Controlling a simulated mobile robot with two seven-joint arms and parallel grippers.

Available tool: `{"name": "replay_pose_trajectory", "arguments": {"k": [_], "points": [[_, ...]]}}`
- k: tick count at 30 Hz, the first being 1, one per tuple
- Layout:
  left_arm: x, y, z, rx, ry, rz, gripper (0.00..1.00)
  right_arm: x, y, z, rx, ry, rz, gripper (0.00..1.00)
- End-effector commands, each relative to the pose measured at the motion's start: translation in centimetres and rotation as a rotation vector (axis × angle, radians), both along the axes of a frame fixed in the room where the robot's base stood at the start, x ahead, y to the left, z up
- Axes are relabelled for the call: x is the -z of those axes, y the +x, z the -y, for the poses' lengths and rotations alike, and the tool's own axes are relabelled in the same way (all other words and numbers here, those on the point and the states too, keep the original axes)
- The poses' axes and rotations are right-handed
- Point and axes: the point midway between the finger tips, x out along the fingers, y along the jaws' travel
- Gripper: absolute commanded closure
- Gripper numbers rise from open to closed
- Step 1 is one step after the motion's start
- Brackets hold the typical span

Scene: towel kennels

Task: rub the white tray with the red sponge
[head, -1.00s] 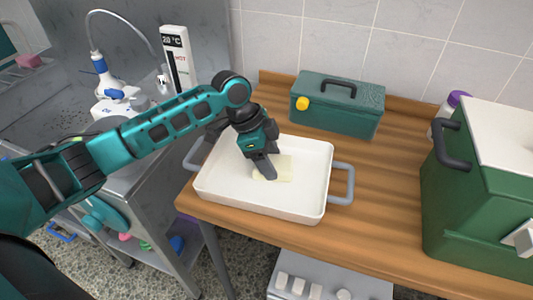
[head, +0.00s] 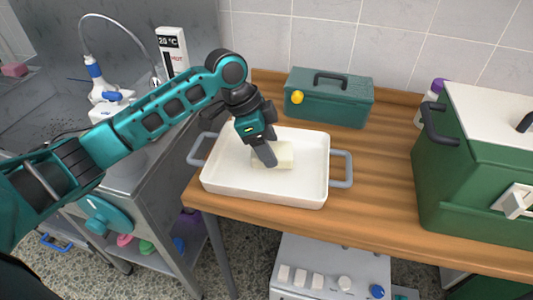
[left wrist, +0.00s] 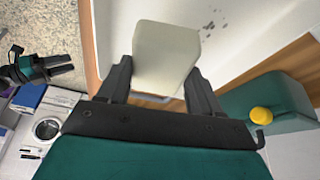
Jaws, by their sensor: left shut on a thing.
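The white tray (head: 225,180) stands on the wooden table, with a grey handle at each end. My left gripper (head: 265,154) reaches down into it and is shut on a pale cream sponge-like block (head: 286,155). In the left wrist view the cream block (left wrist: 164,58) sits between the fingers of my left gripper (left wrist: 156,85), above the tray (left wrist: 220,35). Contact with the tray floor is not clear. Dark specks show on the tray there. A pinkish-red block, possibly the red sponge (head: 14,69), lies at the far left. My right gripper (left wrist: 62,64) appears at the left wrist view's left edge.
A teal toolbox (head: 345,105) with a yellow knob stands behind the tray. A large green box (head: 470,175) and a purple-capped bottle (head: 430,103) stand at right. A metal sink unit is at left. Bare wood (head: 375,150) lies right of the tray.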

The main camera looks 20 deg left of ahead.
Motion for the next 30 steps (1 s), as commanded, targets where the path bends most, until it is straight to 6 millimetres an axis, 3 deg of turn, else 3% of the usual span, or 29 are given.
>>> {"name": "replay_pose_trajectory", "arguments": {"k": [11,30], "points": [[-3.0,0.6,0.1,-0.01,-0.001,0.002,0.6,-0.1,0.2,0.0,0.0,0.001,0.005,0.57],[-3.0,0.3,0.0,-0.031,0.0,0.001,0.6,-0.1,0.1,-0.1,0.002,0.003,0.003,0.57]]}}
